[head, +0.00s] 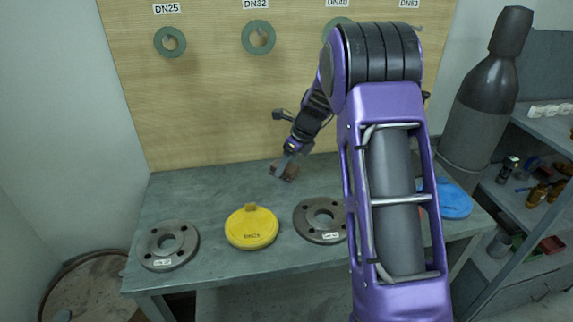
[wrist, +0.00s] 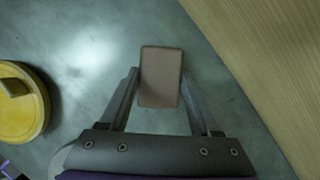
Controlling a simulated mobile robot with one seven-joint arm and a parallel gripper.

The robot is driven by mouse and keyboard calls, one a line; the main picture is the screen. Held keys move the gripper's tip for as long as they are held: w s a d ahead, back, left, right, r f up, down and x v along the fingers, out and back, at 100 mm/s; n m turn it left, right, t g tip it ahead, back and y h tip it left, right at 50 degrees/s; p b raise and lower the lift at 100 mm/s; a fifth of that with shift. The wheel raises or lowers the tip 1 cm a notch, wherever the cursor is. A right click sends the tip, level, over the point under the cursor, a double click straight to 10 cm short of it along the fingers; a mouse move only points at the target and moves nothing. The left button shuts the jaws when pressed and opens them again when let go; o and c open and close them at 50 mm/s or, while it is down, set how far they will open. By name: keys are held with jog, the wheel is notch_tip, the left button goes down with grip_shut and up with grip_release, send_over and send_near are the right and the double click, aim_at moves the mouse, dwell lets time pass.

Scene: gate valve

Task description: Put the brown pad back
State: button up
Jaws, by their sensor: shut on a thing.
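The brown pad (wrist: 161,78) is a small rounded block between the two fingers of my gripper (wrist: 161,98) in the wrist view. My gripper is shut on it. In the head view the brown pad (head: 285,171) shows at the tip of my gripper (head: 287,164), over the back middle of the grey-green bench (head: 215,185). I cannot tell whether the pad touches the bench top.
A yellow disc cover (head: 251,228) lies on the bench, with a grey flange (head: 168,246) to its left and another flange (head: 321,221) to its right. A blue disc (head: 454,199) is partly behind my arm. A wooden board (head: 215,105) with green rings stands behind.

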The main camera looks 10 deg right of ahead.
jog(key=shift+f, duration=0.2)
jog(key=o, duration=1.5)
jog(key=shift+c, duration=0.2)
jog(key=shift+r, duration=0.15)
jog(key=shift+d+r, duration=0.1)
jog(key=shift+r, duration=0.25)
jog(key=p+v, duration=0.1)
jog(key=v, duration=1)
jog(key=shift+s+r, duration=0.15)
